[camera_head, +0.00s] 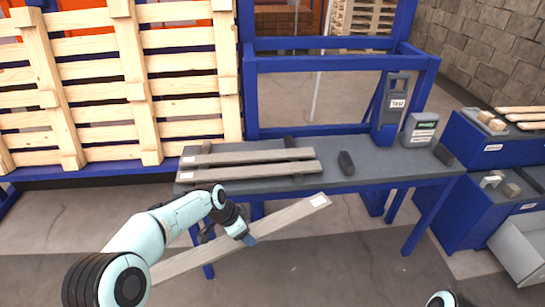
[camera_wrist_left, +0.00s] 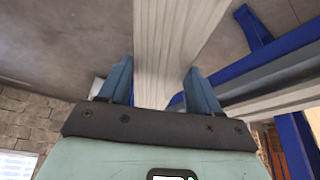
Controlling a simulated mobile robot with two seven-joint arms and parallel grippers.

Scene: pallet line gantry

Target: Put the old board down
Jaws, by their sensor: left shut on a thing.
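A grey weathered board (camera_head: 285,217) with a white label at its right end is held in front of the workbench, slanting up to the right. My left gripper (camera_head: 243,238) is shut on this board near its middle. In the left wrist view the board (camera_wrist_left: 165,45) runs between the two blue fingers of the left gripper (camera_wrist_left: 158,75). Two similar grey boards, a rear one (camera_head: 250,156) and a front one (camera_head: 250,171), lie side by side on the workbench (camera_head: 375,172), each with a white label at its left end. My right gripper is out of view.
A dark block (camera_head: 347,162) lies right of the boards, and another (camera_head: 443,155) at the bench's right end. A grey labelled box (camera_head: 418,131) stands at the back right. A wooden pallet (camera_head: 135,80) stands upright at left. Blue cabinets (camera_head: 485,150) stand at right.

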